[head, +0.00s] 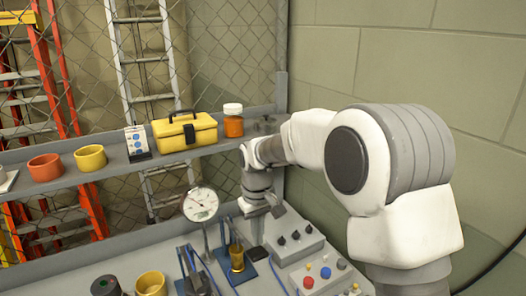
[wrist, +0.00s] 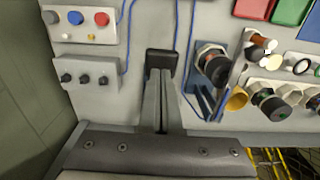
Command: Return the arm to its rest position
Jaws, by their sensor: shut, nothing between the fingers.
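My arm reaches from the right side of the head view over the bench. My gripper (head: 270,207) points down over the right part of the bench and is shut and empty. In the wrist view its closed fingers (wrist: 161,85) show as narrow grey bars pressed together. A small black block (wrist: 160,62) lies on the bench beyond the fingertips in that view. I cannot tell the exact gap between the fingertips and the bench.
A control box with knobs and colored buttons (head: 318,270) sits at right. A dial gauge (head: 200,205) stands left of my gripper. The shelf (head: 110,165) holds a yellow toolbox (head: 184,131), an orange jar (head: 233,120) and cups. A mesh fence is behind; a block wall (head: 420,70) is right.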

